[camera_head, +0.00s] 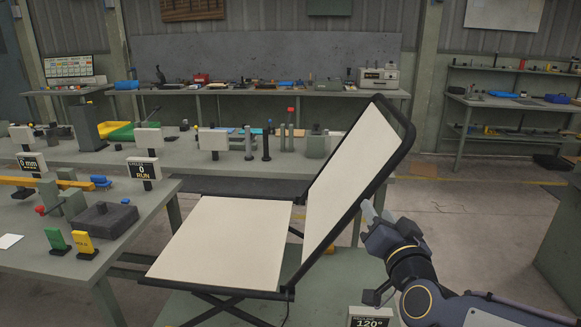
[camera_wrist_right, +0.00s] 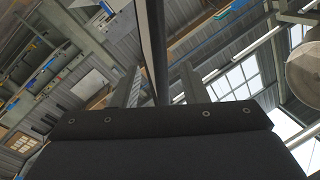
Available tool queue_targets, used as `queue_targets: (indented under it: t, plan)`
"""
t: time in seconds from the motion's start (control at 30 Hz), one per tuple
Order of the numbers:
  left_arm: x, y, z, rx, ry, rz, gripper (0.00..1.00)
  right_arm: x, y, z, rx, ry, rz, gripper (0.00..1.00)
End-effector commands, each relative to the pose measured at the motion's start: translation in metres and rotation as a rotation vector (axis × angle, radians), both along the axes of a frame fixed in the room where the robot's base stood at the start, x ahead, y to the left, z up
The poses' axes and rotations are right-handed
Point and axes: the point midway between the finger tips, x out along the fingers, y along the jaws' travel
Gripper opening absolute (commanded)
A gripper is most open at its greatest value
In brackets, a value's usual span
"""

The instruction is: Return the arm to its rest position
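The folding lounger has a pale seat panel (camera_head: 222,243) lying flat and a pale backrest (camera_head: 350,180) tilted up, in a black tube frame. My right gripper (camera_head: 370,210) is beside the backrest's right side tube, fingers toward it. In the right wrist view the two fingers of my right gripper (camera_wrist_right: 158,85) stand apart. The dark frame tube (camera_wrist_right: 156,50) shows between them, with gaps visible, so the gripper looks open; whether a finger touches the tube is unclear. My left gripper is not in view.
A sign reading 120° (camera_head: 370,318) stands below my right arm. A grey workbench (camera_head: 120,245) with a black block, green and yellow tags and small signs is at the left. Another long bench (camera_head: 270,165) stands behind the lounger. Open floor (camera_head: 470,205) lies to the right.

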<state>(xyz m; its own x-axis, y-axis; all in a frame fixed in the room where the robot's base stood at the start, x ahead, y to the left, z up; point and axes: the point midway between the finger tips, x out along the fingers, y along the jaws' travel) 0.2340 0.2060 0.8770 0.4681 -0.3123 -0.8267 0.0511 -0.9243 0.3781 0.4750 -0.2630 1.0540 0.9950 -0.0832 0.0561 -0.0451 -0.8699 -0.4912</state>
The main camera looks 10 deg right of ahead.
Motion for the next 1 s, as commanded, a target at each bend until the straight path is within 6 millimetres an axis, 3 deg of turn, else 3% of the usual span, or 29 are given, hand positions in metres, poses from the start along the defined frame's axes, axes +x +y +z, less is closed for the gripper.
queue_targets:
  t: [0.13,0.23,0.4,0.5,0.63,0.8,1.0]
  plan:
    - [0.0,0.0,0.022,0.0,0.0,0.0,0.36,-0.017,0.009,0.005,0.008,0.102,0.089,0.4]
    - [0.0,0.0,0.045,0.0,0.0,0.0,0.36,-0.045,0.022,0.001,0.008,0.25,0.202,0.4]
    - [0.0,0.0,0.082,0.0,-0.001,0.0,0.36,-0.118,0.045,-0.021,-0.017,0.572,0.379,0.4]
    - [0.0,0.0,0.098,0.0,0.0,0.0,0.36,-0.164,0.052,-0.036,-0.034,0.755,0.443,0.4]
    - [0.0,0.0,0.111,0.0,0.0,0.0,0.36,-0.211,0.056,-0.051,-0.049,0.939,0.485,0.4]
    - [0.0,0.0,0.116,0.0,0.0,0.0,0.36,-0.24,0.056,-0.061,-0.055,1.049,0.502,0.4]
    - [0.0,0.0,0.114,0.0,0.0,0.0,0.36,-0.242,0.056,-0.063,-0.055,1.059,0.505,0.4]
